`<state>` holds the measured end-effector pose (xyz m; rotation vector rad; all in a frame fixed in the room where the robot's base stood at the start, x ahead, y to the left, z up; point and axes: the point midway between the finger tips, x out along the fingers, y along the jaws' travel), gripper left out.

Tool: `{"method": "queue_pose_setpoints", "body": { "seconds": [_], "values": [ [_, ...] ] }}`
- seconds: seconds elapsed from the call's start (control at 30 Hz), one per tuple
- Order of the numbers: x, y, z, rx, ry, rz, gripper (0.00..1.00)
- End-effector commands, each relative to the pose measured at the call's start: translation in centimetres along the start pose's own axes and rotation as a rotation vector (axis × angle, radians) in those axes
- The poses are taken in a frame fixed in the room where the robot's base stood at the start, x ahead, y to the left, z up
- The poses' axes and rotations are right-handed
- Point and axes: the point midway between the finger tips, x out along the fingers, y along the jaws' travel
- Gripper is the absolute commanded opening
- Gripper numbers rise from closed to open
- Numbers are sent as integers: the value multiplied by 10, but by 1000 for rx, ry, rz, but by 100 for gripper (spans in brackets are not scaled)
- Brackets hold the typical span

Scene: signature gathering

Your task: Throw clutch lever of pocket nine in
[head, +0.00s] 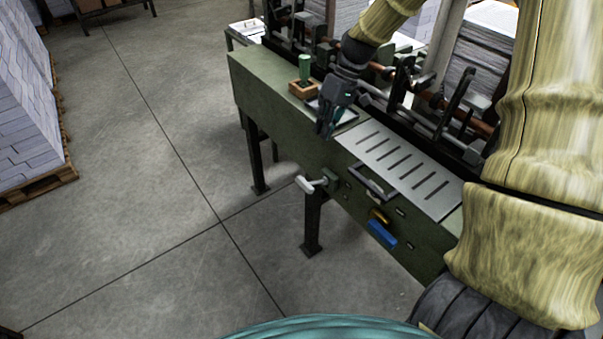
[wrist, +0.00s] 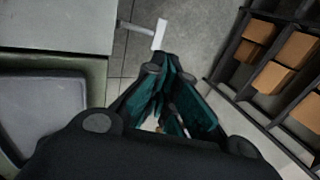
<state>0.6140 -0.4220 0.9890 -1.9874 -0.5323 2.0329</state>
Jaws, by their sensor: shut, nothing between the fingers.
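A pale T-shaped handle (head: 308,185) on a short shaft sticks out from the front of the green machine bench (head: 285,110). It also shows in the wrist view (wrist: 160,34), beyond my fingers. I cannot tell whether it is the clutch lever of pocket nine, as no number is readable. Several dark upright levers and brackets (head: 458,100) stand along the rail behind the bench top. My gripper (head: 325,130) is shut and empty, pointing down at the bench's front edge, above and apart from the pale handle. Its fingers meet in the wrist view (wrist: 170,72).
A slotted metal plate (head: 440,205) lies right of my gripper. A wooden box (head: 303,90) with a green-handled item (head: 304,66) stands to its left. The floor (head: 170,240) before the bench is clear.

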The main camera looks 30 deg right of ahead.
Motion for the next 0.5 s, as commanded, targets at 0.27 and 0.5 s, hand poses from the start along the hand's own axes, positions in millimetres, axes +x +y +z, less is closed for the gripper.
{"method": "queue_pose_setpoints", "body": {
  "seconds": [0.27, 0.5],
  "values": [
    [5, 8, 4, 7, 5, 0, 0],
    [5, 9, 5, 9, 5, 0, 0]
  ]
}}
